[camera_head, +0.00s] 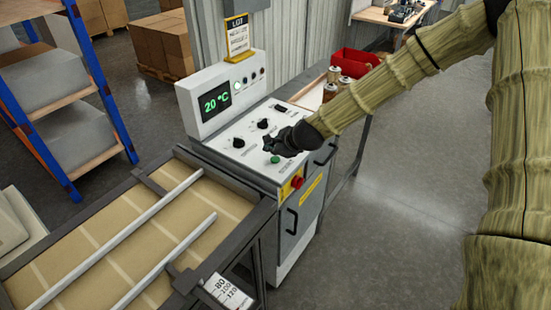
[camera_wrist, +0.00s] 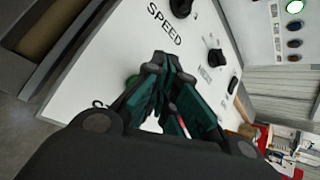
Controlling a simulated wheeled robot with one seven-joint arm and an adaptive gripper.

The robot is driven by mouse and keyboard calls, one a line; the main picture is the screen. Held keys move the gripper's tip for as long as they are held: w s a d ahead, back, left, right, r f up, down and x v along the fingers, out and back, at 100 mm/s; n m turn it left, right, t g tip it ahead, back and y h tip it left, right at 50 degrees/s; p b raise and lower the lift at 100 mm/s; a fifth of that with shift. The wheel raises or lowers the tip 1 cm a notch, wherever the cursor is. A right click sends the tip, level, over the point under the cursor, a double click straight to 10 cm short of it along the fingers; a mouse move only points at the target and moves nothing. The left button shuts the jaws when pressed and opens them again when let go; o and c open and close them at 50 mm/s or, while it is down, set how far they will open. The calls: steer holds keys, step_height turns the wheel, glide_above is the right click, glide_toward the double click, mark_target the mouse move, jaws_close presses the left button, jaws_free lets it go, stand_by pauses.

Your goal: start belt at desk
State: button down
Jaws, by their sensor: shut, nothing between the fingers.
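The control desk (camera_head: 225,150) stands at the end of the belt (camera_head: 75,245), with a sloped white panel and a lit display reading 20 °C. A green button (camera_head: 275,159) sits low on the panel. My gripper (camera_head: 268,146) is shut and empty, its fingertips just above the panel close to the green button. Whether they touch it I cannot tell. A red button (camera_head: 297,182) on yellow is at the front corner.
Black knobs (camera_head: 238,143) sit on the panel behind my gripper. A LOT sign (camera_head: 237,37) stands on top of the desk. A red bin (camera_head: 353,62) and cartridges are on a bench behind my arm. Blue shelving (camera_head: 95,60) is at left. The floor at right is clear.

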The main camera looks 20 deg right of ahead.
mark_target(273, 160)
steer(key=shift+r+p, duration=1.4)
steer(key=shift+r, duration=0.95)
steer(key=shift+f, duration=0.1)
